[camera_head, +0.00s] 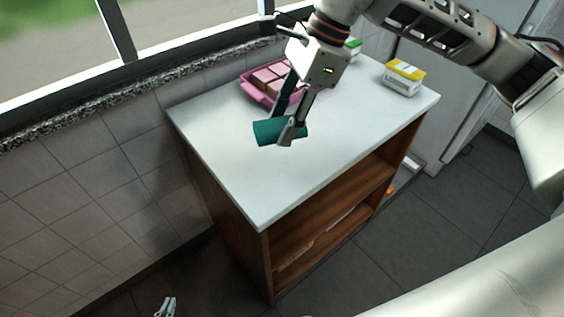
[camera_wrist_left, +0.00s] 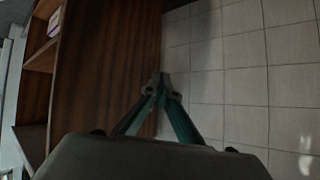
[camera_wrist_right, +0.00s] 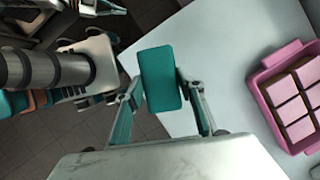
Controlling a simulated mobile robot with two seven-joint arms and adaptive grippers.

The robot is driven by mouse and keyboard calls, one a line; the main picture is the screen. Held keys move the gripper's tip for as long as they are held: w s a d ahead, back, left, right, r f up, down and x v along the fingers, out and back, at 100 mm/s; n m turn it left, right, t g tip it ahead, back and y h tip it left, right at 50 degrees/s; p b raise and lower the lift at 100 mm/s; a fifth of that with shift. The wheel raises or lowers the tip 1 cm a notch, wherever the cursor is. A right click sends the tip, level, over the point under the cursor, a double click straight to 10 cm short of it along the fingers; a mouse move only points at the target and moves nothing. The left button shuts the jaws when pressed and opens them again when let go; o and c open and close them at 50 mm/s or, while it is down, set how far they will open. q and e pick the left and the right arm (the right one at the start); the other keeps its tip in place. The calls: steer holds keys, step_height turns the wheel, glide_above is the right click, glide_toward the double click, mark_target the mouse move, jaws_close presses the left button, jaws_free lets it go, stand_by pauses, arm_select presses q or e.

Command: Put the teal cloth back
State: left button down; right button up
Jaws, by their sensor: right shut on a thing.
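The teal cloth (camera_head: 266,133) is a small folded block over the white top of the wooden cabinet. My right gripper (camera_head: 288,135) is shut on it. In the right wrist view the cloth (camera_wrist_right: 160,79) sits between the two fingers of my right gripper (camera_wrist_right: 161,88). I cannot tell whether its underside touches the top. My left gripper (camera_head: 166,305) is low at the bottom of the head view, beside the cabinet and away from the cloth. In the left wrist view its fingertips (camera_wrist_left: 160,82) meet with nothing between them.
A pink tray (camera_head: 259,97) of pink blocks stands behind the cloth, near the window-side edge of the white top (camera_head: 240,190). A yellow-and-white box (camera_head: 404,77) stands at the far right corner. The near part of the top is clear. Open wooden shelves (camera_head: 330,215) lie below.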

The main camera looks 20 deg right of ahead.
glide_above(277, 174)
steer(key=d, duration=0.2)
steer(key=f, duration=0.7)
steer(key=shift+a, duration=0.25)
steer(key=shift+f, duration=0.35)
steer(key=shift+f+b, duration=0.4)
steer(key=shift+f, duration=1.6)
steer(key=shift+f, duration=0.1)
steer(key=o, duration=1.1)
steer(key=shift+c, duration=0.2)
